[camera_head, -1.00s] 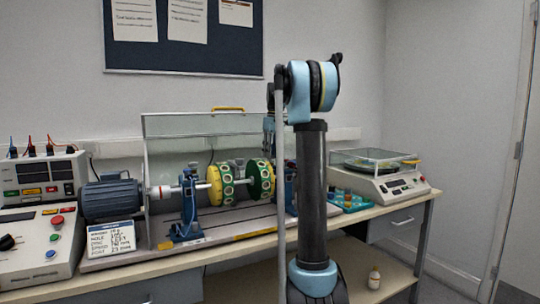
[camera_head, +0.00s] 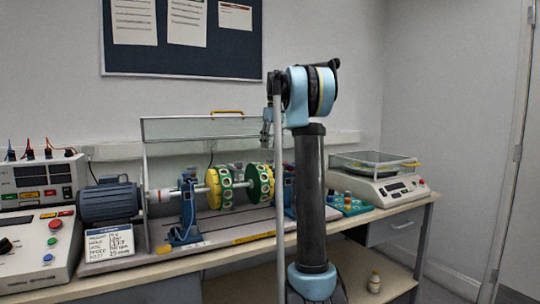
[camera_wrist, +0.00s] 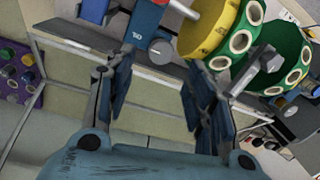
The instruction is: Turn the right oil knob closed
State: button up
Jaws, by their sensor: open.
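The right blue bearing stand (camera_head: 289,188) of the rotor rig is partly hidden behind my arm in the head view. In the wrist view, a blue stand (camera_wrist: 143,20) with a small white label shows at the top. A grey round part (camera_wrist: 161,50) beside it may be the oil knob, but I cannot tell for sure. My gripper (camera_wrist: 160,92) is open and empty, its two dark fingers wide apart. The grey part appears above the gap between them, with no visible contact.
Yellow (camera_head: 219,187) and green (camera_head: 260,183) discs sit on the shaft beside the stand. A raised clear cover (camera_head: 200,127) stands behind them. A balance (camera_head: 380,182) and a teal tray (camera_head: 347,204) are at the right. A small bottle (camera_head: 375,282) stands on the lower shelf.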

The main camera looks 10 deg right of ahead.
notch_tip(320, 180, up, 6)
jog(key=shift+w+d, duration=0.15)
jog(key=shift+d, duration=0.15)
dwell(0.3)
